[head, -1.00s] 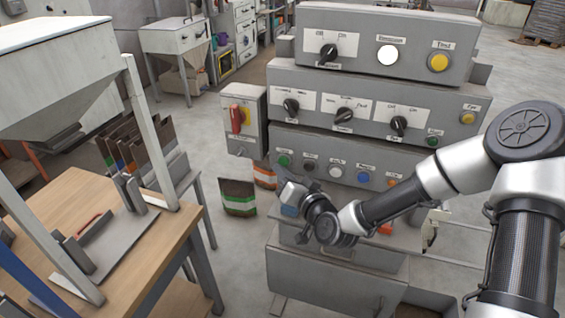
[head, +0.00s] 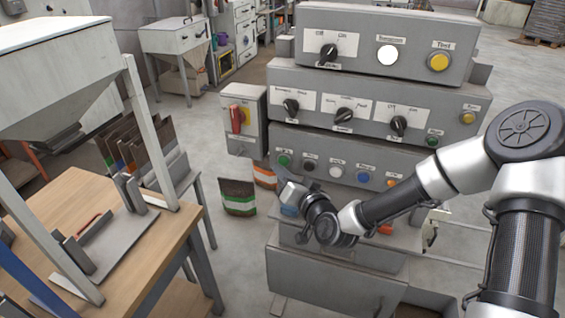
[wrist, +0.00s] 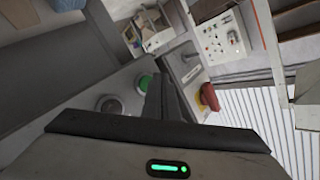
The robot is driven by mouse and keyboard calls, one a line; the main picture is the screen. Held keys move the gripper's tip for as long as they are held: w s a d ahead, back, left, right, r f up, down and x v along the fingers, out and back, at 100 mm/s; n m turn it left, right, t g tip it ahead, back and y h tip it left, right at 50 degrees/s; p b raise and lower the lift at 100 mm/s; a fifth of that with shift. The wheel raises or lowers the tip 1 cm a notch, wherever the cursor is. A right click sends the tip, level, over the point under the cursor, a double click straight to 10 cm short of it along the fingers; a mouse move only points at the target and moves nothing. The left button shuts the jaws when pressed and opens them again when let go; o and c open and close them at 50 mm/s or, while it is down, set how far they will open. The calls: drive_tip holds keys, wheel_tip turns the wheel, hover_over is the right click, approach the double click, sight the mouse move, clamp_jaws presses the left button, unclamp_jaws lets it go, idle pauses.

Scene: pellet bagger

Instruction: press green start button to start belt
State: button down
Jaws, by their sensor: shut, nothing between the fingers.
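A round green button (head: 284,160) sits at the left end of the lowest row on the grey control panel (head: 330,145). In the wrist view the green button (wrist: 145,82) shows just left of my fingertips, close to them. Its label is too small to read. My gripper (head: 281,172) is in front of the panel's lower left, just below the green button in the head view. Its dark fingers (wrist: 166,88) are shut with nothing between them. I cannot tell whether the fingertips touch the panel.
A dark button (head: 308,165) neighbours the green one, then white, blue and orange buttons. A switch box with a red handle (head: 236,119) stands left of the panel.

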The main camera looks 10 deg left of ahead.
drive_tip(key=shift+w, duration=0.1)
drive_tip(key=shift+w, duration=0.35)
drive_tip(key=shift+w+b, duration=0.35)
drive_tip(key=shift+b, duration=0.05)
idle(0.7)
drive_tip(key=shift+s, duration=0.75)
drive_tip(key=s+b, duration=0.1)
drive_tip(key=s, duration=0.5)
drive_tip(key=shift+a, duration=0.25)
